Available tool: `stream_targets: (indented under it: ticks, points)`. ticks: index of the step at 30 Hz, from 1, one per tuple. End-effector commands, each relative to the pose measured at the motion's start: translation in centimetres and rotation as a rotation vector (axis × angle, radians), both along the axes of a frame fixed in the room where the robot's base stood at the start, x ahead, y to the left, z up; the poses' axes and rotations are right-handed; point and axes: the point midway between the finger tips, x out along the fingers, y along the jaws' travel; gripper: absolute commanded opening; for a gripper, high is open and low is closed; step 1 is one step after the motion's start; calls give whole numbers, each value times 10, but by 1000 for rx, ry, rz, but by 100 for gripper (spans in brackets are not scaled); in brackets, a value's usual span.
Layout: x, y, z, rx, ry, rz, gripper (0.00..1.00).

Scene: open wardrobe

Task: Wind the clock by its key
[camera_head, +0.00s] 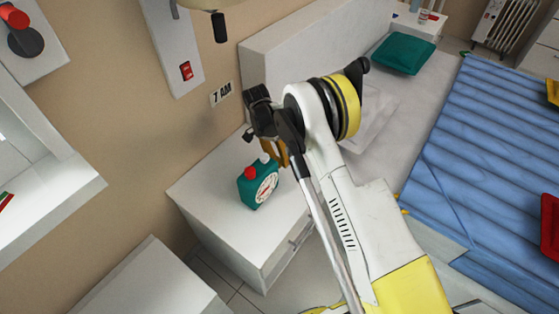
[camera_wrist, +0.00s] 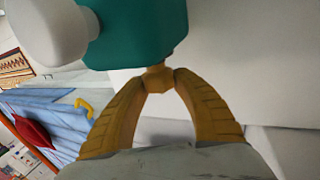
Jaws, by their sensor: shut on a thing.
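The teal clock (camera_head: 248,190) stands on the white bedside cabinet (camera_head: 205,188), its pale round dial facing the front right and a red and a white piece on top. In the wrist view its teal body (camera_wrist: 130,30) fills the top, close up. A small yellow-orange key (camera_wrist: 157,78) sticks out from the body. My gripper (camera_wrist: 158,83) has both ochre fingertips closed on the key. In the head view, my gripper (camera_head: 279,153) is just behind and right of the clock, partly covered by my arm, and the key is hidden.
A bed with a blue ribbed cover (camera_head: 490,140) and a green pillow (camera_head: 403,53) lies to the right. The cabinet top left of the clock is clear.

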Motion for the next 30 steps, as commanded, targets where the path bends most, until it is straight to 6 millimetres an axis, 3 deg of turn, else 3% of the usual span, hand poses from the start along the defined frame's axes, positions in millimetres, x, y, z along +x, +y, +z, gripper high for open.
stream_targets:
  ticks: [9, 26, 27, 29, 30]
  points:
    - [0, 1, -1, -105, 82, 1, 3]
    - [0, 1, -1, -128, 100, 1, 3]
    - [0, 1, -1, -128, 100, 1, 39]
    - [0, 1, -1, -128, 100, 1, 57]
    - [0, 1, -1, -128, 100, 1, 57]
